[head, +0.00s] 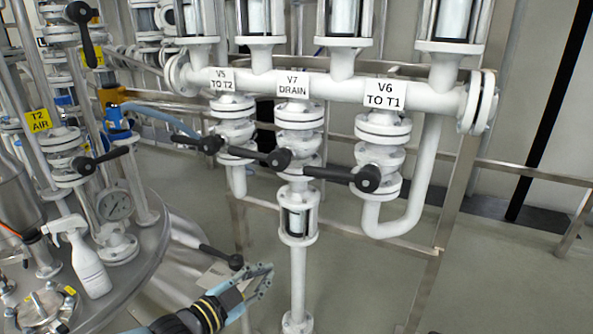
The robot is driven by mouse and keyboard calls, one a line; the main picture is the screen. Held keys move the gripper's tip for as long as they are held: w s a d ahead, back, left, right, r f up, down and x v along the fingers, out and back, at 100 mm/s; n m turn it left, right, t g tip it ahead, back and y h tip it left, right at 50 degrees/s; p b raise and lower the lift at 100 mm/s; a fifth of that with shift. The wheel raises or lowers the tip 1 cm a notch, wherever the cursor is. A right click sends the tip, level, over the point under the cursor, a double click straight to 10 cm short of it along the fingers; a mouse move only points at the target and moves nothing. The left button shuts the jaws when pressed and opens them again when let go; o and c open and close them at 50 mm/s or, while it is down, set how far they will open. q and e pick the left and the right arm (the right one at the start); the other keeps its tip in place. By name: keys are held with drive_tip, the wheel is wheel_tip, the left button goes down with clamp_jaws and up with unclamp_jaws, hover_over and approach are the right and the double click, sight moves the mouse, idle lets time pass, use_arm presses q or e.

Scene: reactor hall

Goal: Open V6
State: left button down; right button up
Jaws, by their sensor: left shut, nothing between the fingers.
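The V6 valve (379,160) hangs under the white horizontal pipe at the right, below its label "V6 TO T1" (385,95). Its black lever handle (340,174) points left from a round hub, roughly level across the pipe. My left gripper (266,274) is at the bottom middle, below and left of the V6 handle and apart from it. Its fingers are shut and empty. My right gripper is not in view.
Neighbouring valves V7 (299,118) and V5 (235,130) have similar black levers. A sight glass (298,222) sits under V7. A white spray bottle (83,258) stands on the tank top at left. Metal frame rails (340,228) run behind the pipes.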

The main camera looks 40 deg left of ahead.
use_arm(q)
wheel_tip(320, 180, up, 8)
drive_tip(key=w+d+n+t, duration=0.3)
wheel_tip(320, 180, up, 17)
drive_tip(key=n+t+y+b, duration=0.1)
drive_tip(key=n+t+y, duration=0.3)
drive_tip(key=n+y, duration=0.3)
hover_over(341, 173)
drive_tip(key=s+a, duration=0.4)
drive_tip(key=h, duration=0.1)
drive_tip(key=shift+n, duration=0.4)
drive_tip(key=f, duration=0.1)
drive_tip(key=f+b, duration=0.1)
drive_tip(key=f, duration=0.1)
drive_tip(key=f+b, duration=0.1)
drive_tip(key=shift+w+f, duration=0.15)
drive_tip(key=shift+w, duration=0.15)
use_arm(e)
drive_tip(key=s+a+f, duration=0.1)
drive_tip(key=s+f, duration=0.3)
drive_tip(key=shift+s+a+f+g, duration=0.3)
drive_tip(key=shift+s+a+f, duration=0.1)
